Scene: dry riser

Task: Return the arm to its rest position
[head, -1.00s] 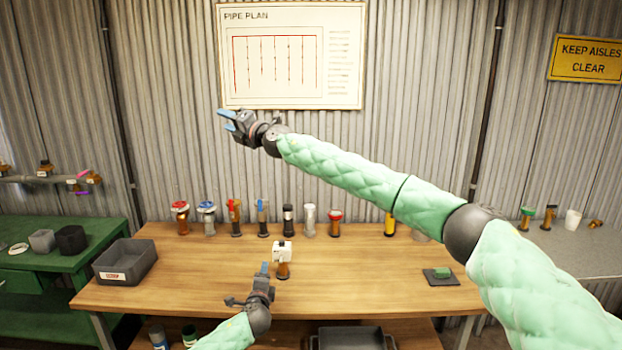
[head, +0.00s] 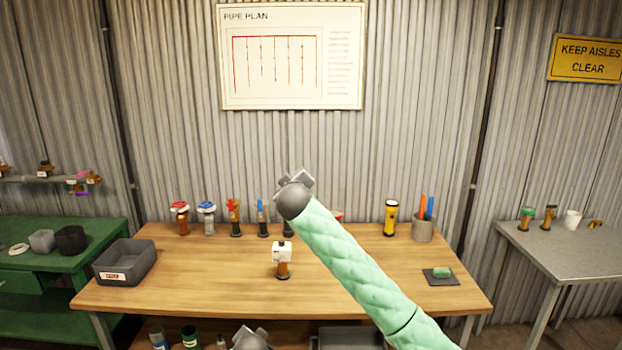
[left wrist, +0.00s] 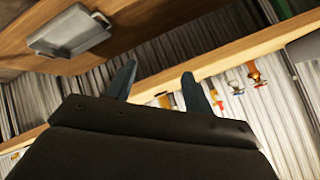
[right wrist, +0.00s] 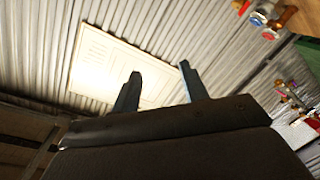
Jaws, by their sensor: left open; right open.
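My right arm, in a green padded sleeve (head: 345,255), reaches in from the lower right in the head view. Its gripper (head: 297,180) is in front of the wall, above the workbench, with the fingers mostly hidden behind the wrist. In the right wrist view the right gripper (right wrist: 158,72) is open, with nothing between its fingers. My left gripper (head: 252,336) only just shows at the bottom edge of the head view, in front of the bench. In the left wrist view the left gripper (left wrist: 157,74) is open and empty.
On the wooden workbench (head: 190,285) stands a brass fitting with a white box (head: 283,255). Several valves line the back, partly hidden by my right arm. A grey bin (head: 125,262) is at left, a cup with pens (head: 423,228) at right. A grey table (head: 565,255) stands farther right.

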